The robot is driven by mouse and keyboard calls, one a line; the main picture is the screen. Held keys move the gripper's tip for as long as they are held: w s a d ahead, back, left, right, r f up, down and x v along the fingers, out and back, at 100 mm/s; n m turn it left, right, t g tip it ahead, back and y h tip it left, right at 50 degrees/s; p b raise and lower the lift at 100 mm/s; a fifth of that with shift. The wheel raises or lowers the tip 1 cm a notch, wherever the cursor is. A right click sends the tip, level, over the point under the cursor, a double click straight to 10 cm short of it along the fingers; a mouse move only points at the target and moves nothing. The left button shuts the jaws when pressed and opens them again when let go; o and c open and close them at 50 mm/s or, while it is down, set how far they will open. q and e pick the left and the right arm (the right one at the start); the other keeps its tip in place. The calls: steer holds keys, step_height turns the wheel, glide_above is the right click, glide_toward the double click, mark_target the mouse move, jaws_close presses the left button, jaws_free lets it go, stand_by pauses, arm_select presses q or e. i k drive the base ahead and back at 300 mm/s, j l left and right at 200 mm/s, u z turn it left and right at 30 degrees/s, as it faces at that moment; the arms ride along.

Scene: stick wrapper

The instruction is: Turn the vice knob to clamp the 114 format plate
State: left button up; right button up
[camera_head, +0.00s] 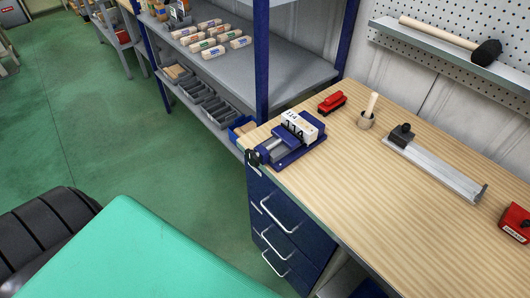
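A blue vice (274,157) sits at the left corner of the wooden workbench. A white block marked 114 (299,127), apparently the format plate, sits at the vice's far end, between or on its jaws; I cannot tell how tightly it is held. The dark vice knob (253,158) is at the vice's near-left end, by the bench edge. Neither of my grippers is in the head view.
The bench top (390,205) is clear in front. A red box (515,222) is at right. A blue shelf post (262,60) rises close behind the vice.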

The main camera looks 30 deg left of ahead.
mark_target(253, 157)
steer(key=u, duration=1.1)
